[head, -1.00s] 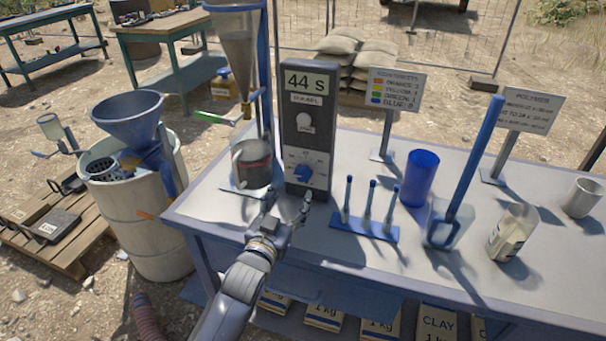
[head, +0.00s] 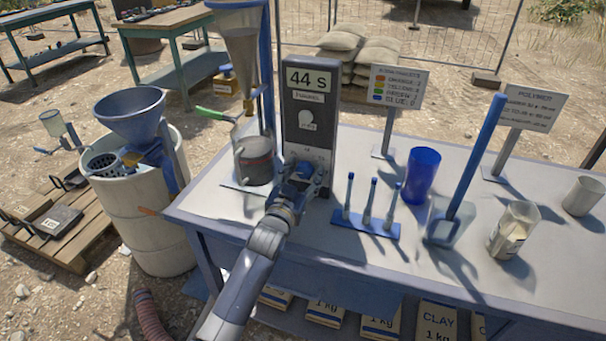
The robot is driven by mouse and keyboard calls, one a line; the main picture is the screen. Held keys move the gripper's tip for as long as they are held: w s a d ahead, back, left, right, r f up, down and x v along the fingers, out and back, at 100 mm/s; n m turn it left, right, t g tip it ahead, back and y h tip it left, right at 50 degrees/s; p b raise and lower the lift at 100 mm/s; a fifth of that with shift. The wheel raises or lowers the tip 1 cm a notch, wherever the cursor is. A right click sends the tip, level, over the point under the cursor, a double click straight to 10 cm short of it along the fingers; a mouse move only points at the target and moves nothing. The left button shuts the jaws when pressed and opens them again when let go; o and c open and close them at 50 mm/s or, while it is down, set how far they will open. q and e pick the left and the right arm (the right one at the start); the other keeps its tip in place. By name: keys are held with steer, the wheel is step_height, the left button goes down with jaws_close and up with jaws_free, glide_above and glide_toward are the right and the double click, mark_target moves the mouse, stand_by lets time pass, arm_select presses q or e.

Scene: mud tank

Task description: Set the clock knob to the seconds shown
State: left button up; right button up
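The clock (head: 310,112) is a dark upright box on the table. Its white label at the top reads "44 S", with a smaller label that looks like "FUNNEL" under it and a pale round part below. The blue knob low on its front is mostly hidden behind my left gripper (head: 304,172), so its setting cannot be read. My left gripper is right at the knob, with fingers to either side of it; whether they close on it cannot be told. My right gripper is not in view.
A funnel (head: 240,45) on a blue stand and a measuring jug (head: 256,160) stand close left of the clock. A blue rack (head: 366,228) with droppers, a blue cup (head: 421,176) and a clear beaker (head: 450,222) stand to the right.

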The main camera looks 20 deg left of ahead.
arm_select(q)
steer(key=c, duration=0.8)
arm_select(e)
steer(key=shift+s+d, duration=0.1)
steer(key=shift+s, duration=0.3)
